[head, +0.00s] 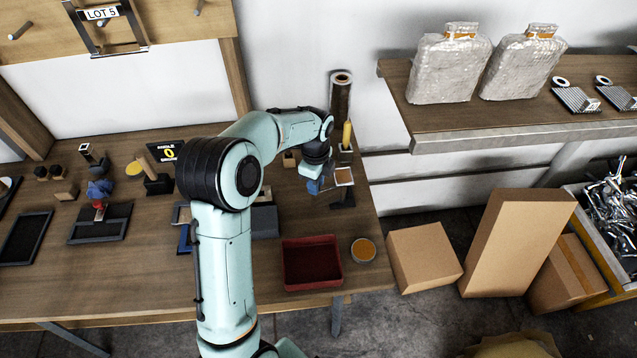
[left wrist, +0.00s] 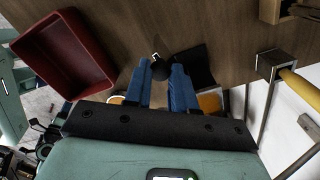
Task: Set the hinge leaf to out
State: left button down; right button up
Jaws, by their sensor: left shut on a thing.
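My left gripper (head: 315,186) is at the right part of the workbench, low over the bench top, beside a small dark stand (head: 343,198). In the left wrist view its blue fingers (left wrist: 160,70) are closed on a small black rounded knob (left wrist: 160,66). A dark flat piece (left wrist: 195,62) lies just right of the knob, and an orange patch (left wrist: 210,102) shows beside the right finger. The knob seems to belong to the hinge leaf, but I cannot make out the hinge or its setting. My right gripper is not in view.
A dark red tray (head: 312,284) and a round tin (head: 363,250) are at the bench's front right. A tall dark roll (head: 340,95) and a yellow handle (head: 347,135) stand behind the gripper. Cardboard boxes (head: 424,256) stand on the floor to the right.

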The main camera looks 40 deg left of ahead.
pick_arm(q)
jog(key=shift+w+a, duration=0.1)
jog(key=shift+a, duration=0.1)
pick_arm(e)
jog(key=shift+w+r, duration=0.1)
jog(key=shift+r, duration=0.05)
pick_arm(q)
jog(key=c, duration=0.9)
grip_release()
jog(key=shift+c, duration=0.2)
notch_tip(320, 180, up, 13)
jog(key=p, duration=0.1)
jog(key=shift+r, duration=0.2)
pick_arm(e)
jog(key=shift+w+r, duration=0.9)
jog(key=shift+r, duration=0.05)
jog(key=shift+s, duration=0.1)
